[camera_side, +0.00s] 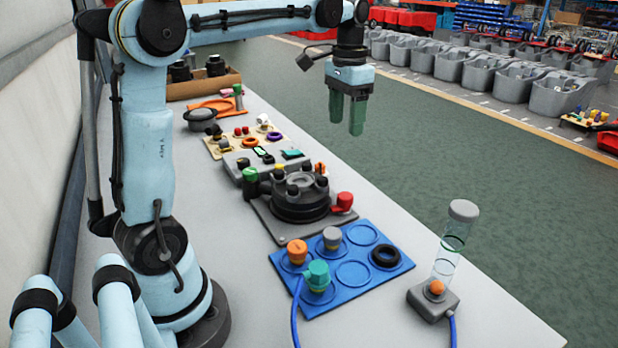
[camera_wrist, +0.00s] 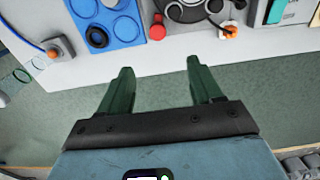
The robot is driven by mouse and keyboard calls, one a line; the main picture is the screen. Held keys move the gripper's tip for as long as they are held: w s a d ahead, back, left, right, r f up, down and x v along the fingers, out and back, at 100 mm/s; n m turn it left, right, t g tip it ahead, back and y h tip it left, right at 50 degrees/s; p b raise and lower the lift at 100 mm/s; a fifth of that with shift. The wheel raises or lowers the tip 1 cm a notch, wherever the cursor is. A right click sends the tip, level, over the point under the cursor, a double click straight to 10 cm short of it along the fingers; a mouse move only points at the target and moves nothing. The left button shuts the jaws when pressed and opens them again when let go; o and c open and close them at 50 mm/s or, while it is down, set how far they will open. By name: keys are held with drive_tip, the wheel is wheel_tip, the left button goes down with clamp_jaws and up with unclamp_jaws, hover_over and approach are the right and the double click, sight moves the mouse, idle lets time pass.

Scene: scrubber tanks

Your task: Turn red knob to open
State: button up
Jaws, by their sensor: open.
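The red knob (camera_side: 343,201) sits on the right side of a dark round fixture (camera_side: 300,197) mounted on a grey base. In the wrist view the red knob (camera_wrist: 157,28) shows near the top middle, beyond my left fingertip. My gripper (camera_side: 346,122) has green fingers pointing down and hangs above and beyond the table's right edge, well apart from the knob. In the wrist view my gripper (camera_wrist: 158,75) has its two fingers spread with nothing between them. The exact turn position of the knob is too small to tell.
A blue board (camera_side: 353,273) with orange, grey and teal caps lies in front of the fixture. A clear tube (camera_side: 449,255) on a grey base stands at the table's right. Grey control panels (camera_side: 266,160) lie behind the fixture. Grey bins (camera_side: 500,72) stand on the floor.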

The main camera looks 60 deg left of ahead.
drive_tip(key=s+d+f+t, duration=0.7)
drive_tip(key=s+d, duration=0.3)
drive_tip(key=d, duration=0.3)
drive_tip(key=shift+s+f, duration=0.25)
drive_tip(key=shift+f, duration=0.6)
wheel_tip(320, 180, up, 2)
drive_tip(key=m+g, duration=0.6)
drive_tip(key=g, duration=0.1)
hover_over(345, 195)
wheel_tip(345, 195, down, 12)
drive_tip(key=shift+r, duration=0.25)
drive_tip(key=c, duration=1.1)
